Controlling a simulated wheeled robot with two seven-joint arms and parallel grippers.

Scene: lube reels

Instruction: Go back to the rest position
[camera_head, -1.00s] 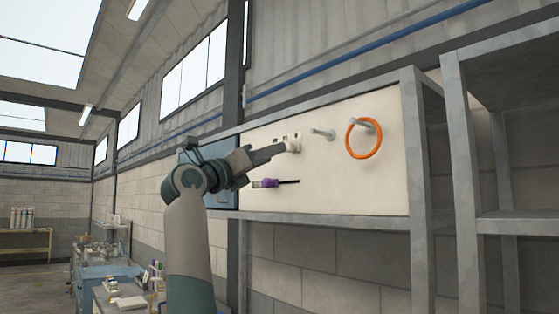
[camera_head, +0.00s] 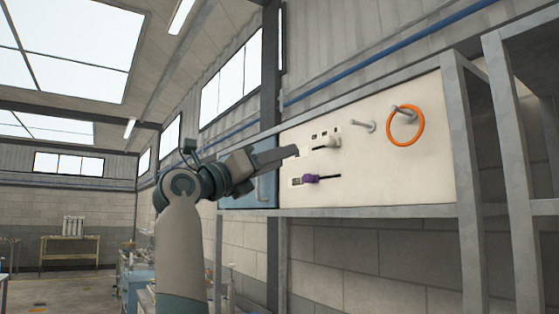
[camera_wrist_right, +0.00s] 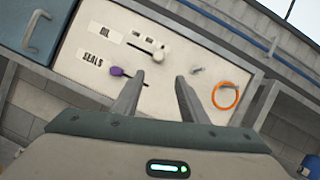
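My right gripper (camera_head: 296,152) reaches up from below, in front of the left part of a white panel (camera_head: 375,180). In the right wrist view its two fingers (camera_wrist_right: 157,92) stand apart with nothing between them. On the panel are a white-handled lever (camera_head: 325,142) under the OIL label and a purple-handled lever (camera_head: 311,179) by the SEALS label. The purple handle (camera_wrist_right: 117,71) lies at the left end of its slot in the right wrist view. An orange ring (camera_head: 420,127) hangs on a peg; a second peg (camera_head: 363,125) is bare. My left gripper is out of view.
A blue cabinet (camera_head: 263,190) adjoins the panel on the left. Grey metal shelving (camera_head: 462,180) frames the panel and continues right. A blue workbench (camera_head: 133,285) stands low at left. A yellow-framed table (camera_head: 70,238) stands far back; open floor shows on the left.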

